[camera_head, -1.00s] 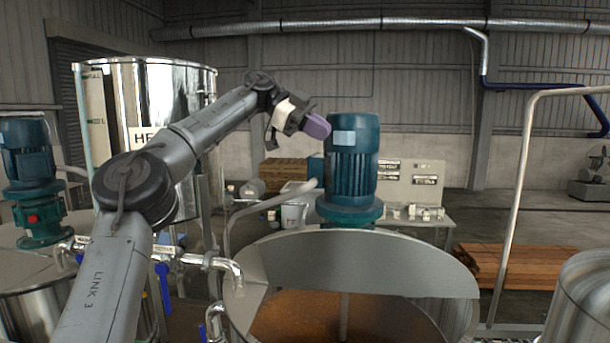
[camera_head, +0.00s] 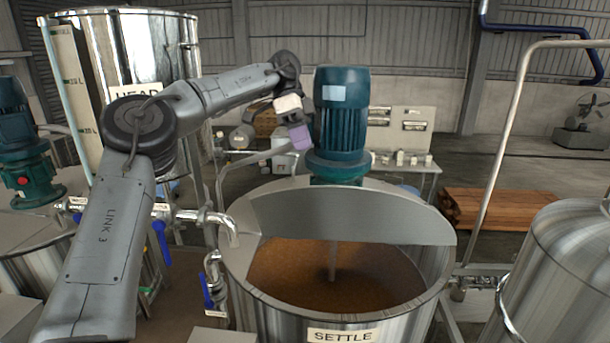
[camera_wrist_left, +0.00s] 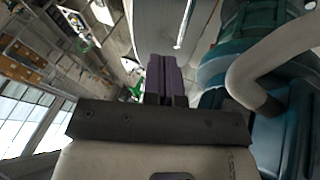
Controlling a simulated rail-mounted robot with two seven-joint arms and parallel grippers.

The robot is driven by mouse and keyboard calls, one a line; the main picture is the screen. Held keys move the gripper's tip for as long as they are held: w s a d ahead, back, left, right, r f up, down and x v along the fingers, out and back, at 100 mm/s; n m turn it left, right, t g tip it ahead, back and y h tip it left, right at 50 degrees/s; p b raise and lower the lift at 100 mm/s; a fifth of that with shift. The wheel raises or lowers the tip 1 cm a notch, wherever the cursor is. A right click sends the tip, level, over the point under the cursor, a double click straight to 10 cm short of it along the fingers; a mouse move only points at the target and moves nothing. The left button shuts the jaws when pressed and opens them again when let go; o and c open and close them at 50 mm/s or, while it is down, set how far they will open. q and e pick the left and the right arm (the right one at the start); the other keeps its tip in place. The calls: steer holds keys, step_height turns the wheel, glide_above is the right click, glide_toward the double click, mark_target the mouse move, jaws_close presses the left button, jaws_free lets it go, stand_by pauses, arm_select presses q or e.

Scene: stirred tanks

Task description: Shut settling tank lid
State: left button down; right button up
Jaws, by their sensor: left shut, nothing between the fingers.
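The settling tank (camera_head: 385,328) is an open steel vessel labelled SETTLE, with brown liquid inside. Its lid (camera_head: 350,217) is a grey half-disc plate standing up across the middle of the top, so the front half of the tank is open. A teal motor (camera_head: 341,115) stands behind the lid, with its shaft going down into the liquid. My left gripper (camera_head: 302,140) has purple fingers, points down and is beside the motor's left side, behind and above the lid, not touching it. In the left wrist view the purple fingers (camera_wrist_left: 163,78) are together and empty. My right gripper is out of view.
Pipes with blue-handled valves (camera_head: 161,240) stand left of the tank. A tall HEAD tank (camera_head: 160,60) is behind my arm. Another steel vessel (camera_head: 565,270) is at right.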

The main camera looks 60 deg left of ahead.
mark_target(310, 190)
arm_select(q)
steer(key=shift+s+d+f+p, duration=0.2)
steer(key=shift+d+f, duration=0.6)
steer(key=shift+f, duration=0.05)
steer(key=shift+s+d+f+p, duration=0.2)
steer(key=shift+d+f, duration=0.55)
steer(key=shift+f, duration=0.05)
steer(key=shift+s+d+f+p, duration=0.2)
steer(key=shift+d+f, duration=0.6)
steer(key=shift+f, duration=0.05)
steer(key=shift+s+d+f, duration=0.1)
steer(key=shift+d+f, duration=0.05)
steer(key=shift+d, duration=0.05)
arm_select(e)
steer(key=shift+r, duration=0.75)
